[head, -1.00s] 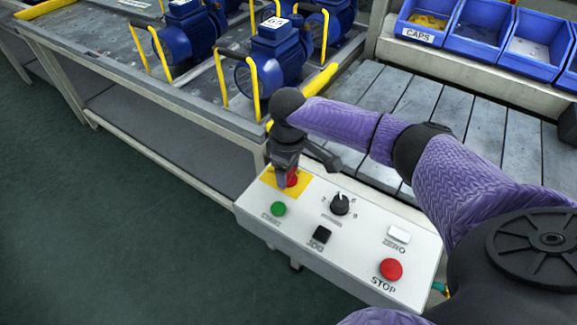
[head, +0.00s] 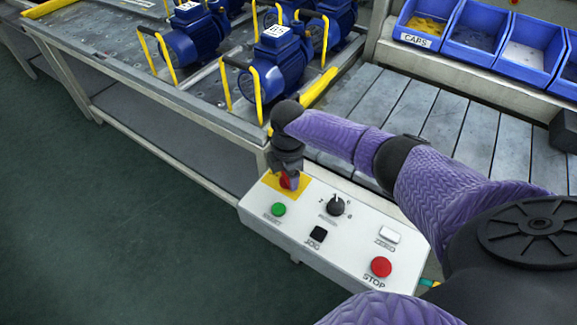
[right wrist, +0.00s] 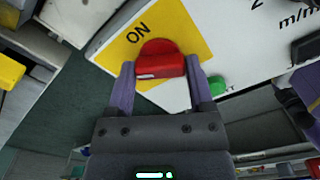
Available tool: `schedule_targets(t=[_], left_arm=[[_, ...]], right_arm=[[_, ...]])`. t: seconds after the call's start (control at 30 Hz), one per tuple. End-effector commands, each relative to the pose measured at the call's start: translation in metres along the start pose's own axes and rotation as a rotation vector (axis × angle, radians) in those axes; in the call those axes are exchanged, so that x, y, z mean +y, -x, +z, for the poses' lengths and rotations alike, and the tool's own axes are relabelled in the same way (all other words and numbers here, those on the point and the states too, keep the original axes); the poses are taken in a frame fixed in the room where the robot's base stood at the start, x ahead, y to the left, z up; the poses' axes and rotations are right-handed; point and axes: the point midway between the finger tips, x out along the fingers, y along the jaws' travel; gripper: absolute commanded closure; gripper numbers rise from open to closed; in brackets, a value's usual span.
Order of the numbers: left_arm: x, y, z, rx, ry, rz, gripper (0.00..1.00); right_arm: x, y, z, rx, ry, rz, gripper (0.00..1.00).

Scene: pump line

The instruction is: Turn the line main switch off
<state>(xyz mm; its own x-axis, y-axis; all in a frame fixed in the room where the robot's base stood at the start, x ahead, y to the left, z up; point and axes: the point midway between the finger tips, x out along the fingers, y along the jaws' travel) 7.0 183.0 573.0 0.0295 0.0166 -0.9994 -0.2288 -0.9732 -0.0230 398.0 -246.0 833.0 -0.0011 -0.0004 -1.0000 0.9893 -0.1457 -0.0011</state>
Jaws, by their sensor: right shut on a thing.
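The line main switch is a red rotary handle (head: 287,182) on a yellow plate (head: 272,180) at the far left end of the white control box (head: 320,239). In the right wrist view the red handle (right wrist: 160,62) sits on the yellow plate (right wrist: 195,25), with the word ON printed beside it. My right gripper (head: 288,178) is at the switch from above. In the right wrist view its two fingers (right wrist: 159,75) are shut on the red handle, one on each side. The handle's far part is seen; any OFF mark is not. My left gripper is not in view.
The box also carries a green button (head: 278,209), a black rotary knob (head: 336,205), a black JOG button (head: 318,233), a white ZERO button (head: 389,235) and a red STOP button (head: 381,267). Blue pumps (head: 280,65) stand on the bench behind. Open floor lies left.

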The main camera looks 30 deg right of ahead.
Motion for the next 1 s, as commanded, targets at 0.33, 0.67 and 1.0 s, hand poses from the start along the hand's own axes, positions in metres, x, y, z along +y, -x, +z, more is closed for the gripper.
schedule_targets(t=[0.33,0.67,1.0], left_arm=[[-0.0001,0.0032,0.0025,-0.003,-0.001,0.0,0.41],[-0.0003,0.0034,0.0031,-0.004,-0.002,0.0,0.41],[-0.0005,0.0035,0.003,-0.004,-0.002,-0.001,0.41]], right_arm=[[0.0003,0.0006,-0.0006,0.002,0.298,0.001,0.91],[0.0005,0.0005,-0.0008,0.003,0.482,0.002,0.91],[0.0005,0.0006,-0.0008,0.002,0.551,0.002,0.91]])
